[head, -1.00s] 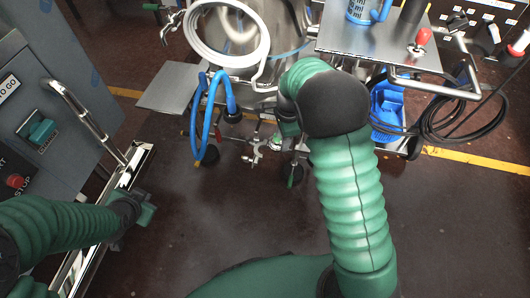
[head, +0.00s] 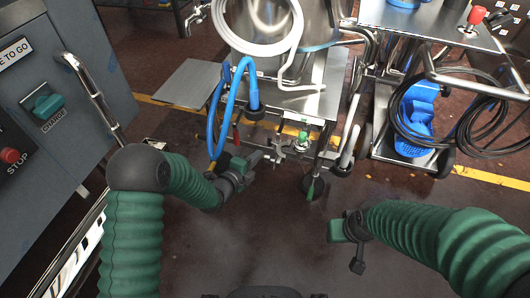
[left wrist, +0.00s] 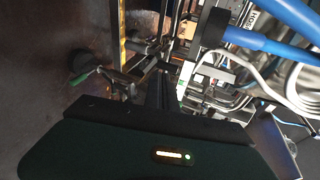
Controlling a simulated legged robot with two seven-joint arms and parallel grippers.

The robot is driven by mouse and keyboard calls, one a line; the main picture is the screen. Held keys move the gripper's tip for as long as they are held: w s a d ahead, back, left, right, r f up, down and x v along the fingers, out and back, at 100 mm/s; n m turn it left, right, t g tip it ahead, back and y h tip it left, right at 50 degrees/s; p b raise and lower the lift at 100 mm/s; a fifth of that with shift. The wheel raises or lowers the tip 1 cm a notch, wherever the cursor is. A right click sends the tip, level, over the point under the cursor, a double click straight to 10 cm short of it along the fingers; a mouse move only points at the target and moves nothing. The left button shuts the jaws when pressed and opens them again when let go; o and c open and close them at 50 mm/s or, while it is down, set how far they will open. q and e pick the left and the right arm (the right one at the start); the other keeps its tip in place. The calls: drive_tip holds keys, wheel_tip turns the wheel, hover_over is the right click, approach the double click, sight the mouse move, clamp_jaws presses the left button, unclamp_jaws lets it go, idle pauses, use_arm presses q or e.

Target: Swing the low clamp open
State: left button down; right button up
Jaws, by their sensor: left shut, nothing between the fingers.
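A small silver clamp (head: 278,143) sits low on the pipework under the steel vessel stand, just left of a green-capped fitting (head: 303,141). My left gripper (head: 256,157) is shut and empty. Its tips are close to the clamp on its left side; I cannot tell whether they touch it. In the left wrist view, the dark fingers (left wrist: 162,88) point into the pipework, and they hide part of it. I cannot make out the clamp for certain there. My right gripper (head: 345,232) hangs over the open floor at the lower right, away from the clamp. Its jaw state is unclear.
Blue hoses (head: 217,115) hang just above my left gripper. A castor leg with a green pedal (head: 311,190) stands right of the clamp. A grey cabinet (head: 60,100) is at the left. A cart with black cables (head: 487,128) is at the right. The near floor is clear.

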sight(269, 143)
use_arm(q)
drive_tip(key=x, duration=0.1)
drive_tip(key=b+x, duration=0.1)
drive_tip(key=x, duration=0.1)
drive_tip(key=b+x, duration=0.1)
drive_tip(key=x, duration=0.1)
drive_tip(key=shift+w+d+r, duration=0.1)
drive_tip(key=shift+w+r, duration=0.05)
drive_tip(key=shift+r, duration=0.25)
drive_tip(key=shift+w+r, duration=0.1)
drive_tip(key=shift+w, duration=0.05)
drive_tip(key=shift+w+d+r, duration=0.1)
drive_tip(key=shift+w+d, duration=0.05)
drive_tip(key=shift+w, duration=0.7)
